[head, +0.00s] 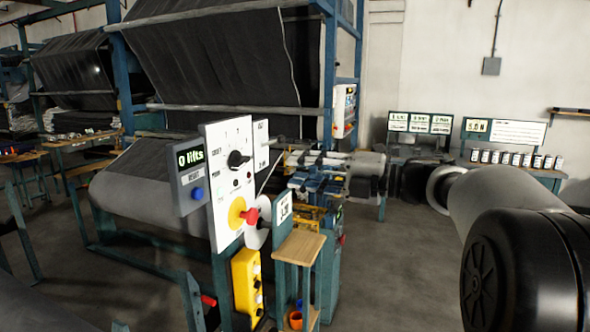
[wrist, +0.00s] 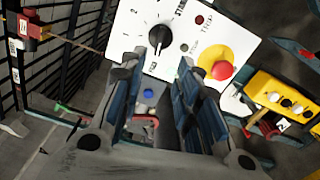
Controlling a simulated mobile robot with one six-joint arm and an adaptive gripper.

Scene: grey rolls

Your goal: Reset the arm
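My gripper (wrist: 157,78) shows in the wrist view with its two blue-padded fingers apart and nothing between them. It points towards a white control panel (wrist: 205,22), which carries a black dial (wrist: 160,36) and a red button (wrist: 222,70) on a yellow disc. In the head view my arm reaches in from the right. Its far end is near the panel (head: 228,150), but the fingers are hard to tell from the machinery there. I cannot tell the distance from the fingertips to the panel.
A grey display reading "0 lifts" (head: 190,157) with a blue button stands left of the panel. A yellow control box (head: 247,281) hangs below it, beside a small wooden-topped stand (head: 299,245). A large frame with dark fabric (head: 225,55) stands behind. Open floor lies right of the stand.

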